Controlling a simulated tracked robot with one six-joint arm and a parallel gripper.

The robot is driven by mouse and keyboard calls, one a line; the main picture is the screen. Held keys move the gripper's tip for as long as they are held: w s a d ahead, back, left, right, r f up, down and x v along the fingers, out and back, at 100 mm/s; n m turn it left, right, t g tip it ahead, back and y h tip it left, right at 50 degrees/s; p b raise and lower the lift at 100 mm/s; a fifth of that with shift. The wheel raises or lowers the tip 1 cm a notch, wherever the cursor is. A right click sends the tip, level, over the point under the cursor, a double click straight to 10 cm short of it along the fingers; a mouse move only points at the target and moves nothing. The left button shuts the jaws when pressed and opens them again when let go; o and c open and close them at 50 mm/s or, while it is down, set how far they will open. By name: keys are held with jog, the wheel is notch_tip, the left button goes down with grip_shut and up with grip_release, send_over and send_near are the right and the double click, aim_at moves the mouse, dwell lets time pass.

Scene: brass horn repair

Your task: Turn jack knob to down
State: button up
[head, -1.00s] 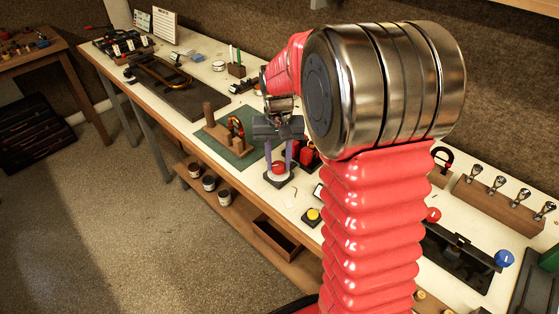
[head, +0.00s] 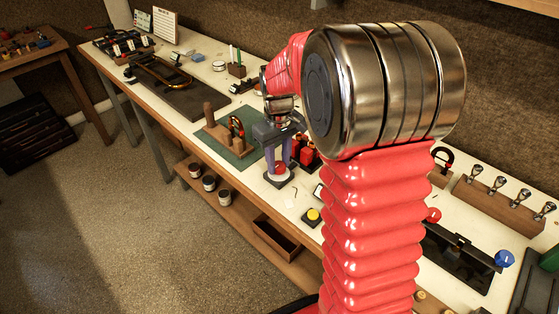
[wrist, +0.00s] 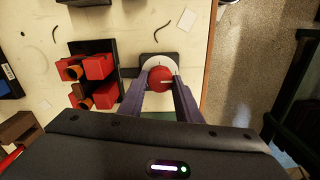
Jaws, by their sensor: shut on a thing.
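The jack knob is a round red knob (head: 280,168) on a pale round dial with a dark base, near the front edge of the long bench. In the wrist view the red knob (wrist: 161,77) sits at upper centre, with the white dial (wrist: 150,64) showing around its far side. My gripper (head: 281,163) points down over it, and its two purple-grey fingers are shut on the knob from both sides. A small light mark shows on the knob's face, but I cannot read a label. The fingers hide the knob's sides.
Red blocks in a black holder (wrist: 90,68) stand close to the left of the knob in the wrist view. A yellow button (head: 313,214) and a green mat (head: 243,158) with a wooden stand lie nearby. The bench's front edge is close.

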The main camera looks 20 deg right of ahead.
aim_at(278, 164)
jog(key=shift+w+r, duration=0.15)
jog(key=shift+w, duration=0.05)
jog(key=o, duration=1.1)
jog(key=shift+s, duration=0.1)
jog(key=shift+c, duration=0.2)
notch_tip(278, 164, up, 14)
jog(key=shift+f, duration=0.25)
